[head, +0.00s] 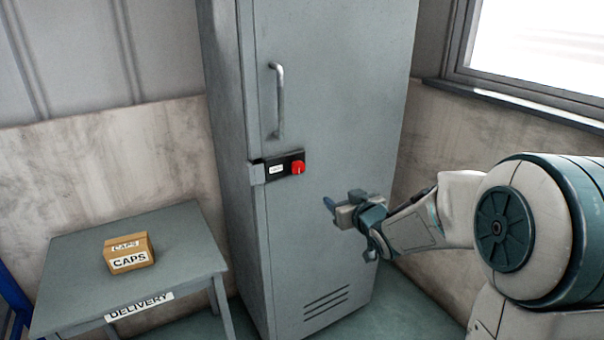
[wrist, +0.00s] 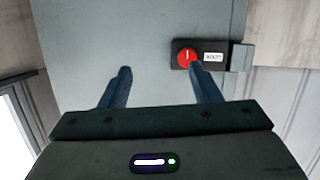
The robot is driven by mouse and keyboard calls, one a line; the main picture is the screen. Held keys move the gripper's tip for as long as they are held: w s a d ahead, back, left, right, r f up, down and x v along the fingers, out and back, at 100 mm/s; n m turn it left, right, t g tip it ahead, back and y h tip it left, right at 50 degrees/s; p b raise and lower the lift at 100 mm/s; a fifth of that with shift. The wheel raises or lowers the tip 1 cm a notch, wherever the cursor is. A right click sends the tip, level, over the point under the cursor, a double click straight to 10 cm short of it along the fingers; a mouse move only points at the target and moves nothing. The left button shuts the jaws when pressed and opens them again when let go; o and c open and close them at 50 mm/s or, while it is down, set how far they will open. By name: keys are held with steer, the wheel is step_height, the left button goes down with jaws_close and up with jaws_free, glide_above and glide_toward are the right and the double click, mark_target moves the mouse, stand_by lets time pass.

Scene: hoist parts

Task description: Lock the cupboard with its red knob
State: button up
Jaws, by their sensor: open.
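The grey cupboard (head: 335,120) stands in the middle of the head view with its door closed. The red knob (head: 298,167) sits on a black lock plate (head: 284,160) with a small white label, at the door's left edge below the handle. In the wrist view the red knob (wrist: 187,57) shows just beyond the tip of the right finger, with a short white mark on its face. My gripper (head: 328,204) is open and empty, to the right of and below the knob in the head view. Its two fingers (wrist: 159,70) are spread apart in the wrist view.
A vertical metal handle (head: 277,100) sticks out of the door above the lock plate. A grey table (head: 75,255) marked DELIVERY stands at the left with a CAPS box (head: 128,252) on it. A window (head: 540,45) is at the right. The door's lower front is clear apart from vent slots.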

mark_target(299, 169)
steer(key=w+a+y, duration=0.1)
steer(key=w+a, duration=0.3)
steer(key=w+a+n+y+p, duration=0.1)
steer(key=w+a, duration=0.2)
steer(key=w, duration=0.2)
steer(key=w+a+t+y, duration=0.1)
steer(key=w+a+y, duration=0.1)
steer(key=w+a, duration=0.2)
steer(key=shift+w+a+r+p, duration=0.15)
steer(key=shift+a+r+p, duration=0.05)
steer(key=shift+a+p, duration=0.1)
steer(key=c, duration=0.9)
